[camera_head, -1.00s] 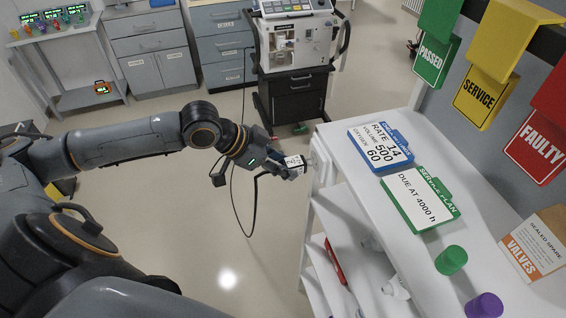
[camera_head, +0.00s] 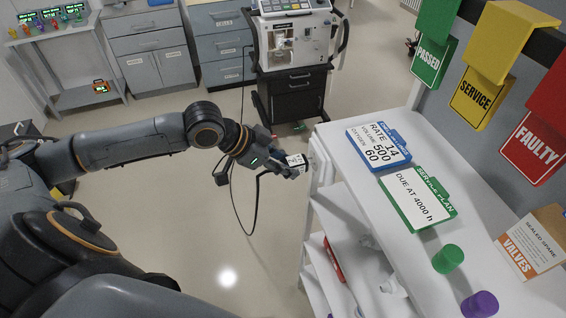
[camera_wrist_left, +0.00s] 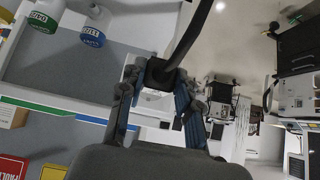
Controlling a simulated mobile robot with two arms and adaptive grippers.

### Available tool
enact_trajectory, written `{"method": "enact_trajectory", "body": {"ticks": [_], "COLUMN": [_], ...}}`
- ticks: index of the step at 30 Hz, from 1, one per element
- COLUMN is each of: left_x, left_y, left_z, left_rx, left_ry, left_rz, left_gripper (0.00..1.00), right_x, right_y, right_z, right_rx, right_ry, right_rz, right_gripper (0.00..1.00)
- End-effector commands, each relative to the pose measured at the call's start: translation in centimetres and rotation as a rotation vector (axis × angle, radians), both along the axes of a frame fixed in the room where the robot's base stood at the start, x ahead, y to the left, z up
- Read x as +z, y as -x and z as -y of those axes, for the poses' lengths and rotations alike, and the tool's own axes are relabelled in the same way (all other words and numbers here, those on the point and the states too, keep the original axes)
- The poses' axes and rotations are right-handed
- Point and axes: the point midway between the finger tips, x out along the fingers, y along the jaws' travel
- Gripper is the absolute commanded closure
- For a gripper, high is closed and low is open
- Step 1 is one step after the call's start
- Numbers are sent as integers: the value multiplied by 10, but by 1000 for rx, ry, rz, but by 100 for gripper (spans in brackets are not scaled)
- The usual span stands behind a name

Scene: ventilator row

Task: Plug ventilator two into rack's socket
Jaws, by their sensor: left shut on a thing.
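A white label (camera_head: 296,160) shows by the fingertips. The socket and any contact with the plug are too small to tell. My right gripper is not in view.
The rack top holds a blue card (camera_head: 378,148), a green service card (camera_head: 419,199), green (camera_head: 448,258) and purple (camera_head: 480,304) caps and a valves box (camera_head: 535,243). Hanging signs (camera_head: 530,138) line the wall. The floor (camera_head: 180,220) left of the rack is clear.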

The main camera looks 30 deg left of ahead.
Motion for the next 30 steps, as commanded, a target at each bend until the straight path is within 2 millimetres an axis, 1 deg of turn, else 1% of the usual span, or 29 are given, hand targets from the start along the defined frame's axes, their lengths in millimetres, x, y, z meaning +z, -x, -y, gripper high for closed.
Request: {"method": "enact_trajectory", "body": {"ticks": [24, 30], "left_x": [1, 0], "left_y": [-13, -13], "left_z": [11, 11], "left_rx": [0, 0], "left_ry": [2, 0], "left_rz": [0, 0], "left_gripper": [100, 100], "right_x": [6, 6], "right_y": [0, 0], "right_z": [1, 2], "right_rx": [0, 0], "right_ry": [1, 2], "right_rz": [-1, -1], "right_gripper": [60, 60]}}
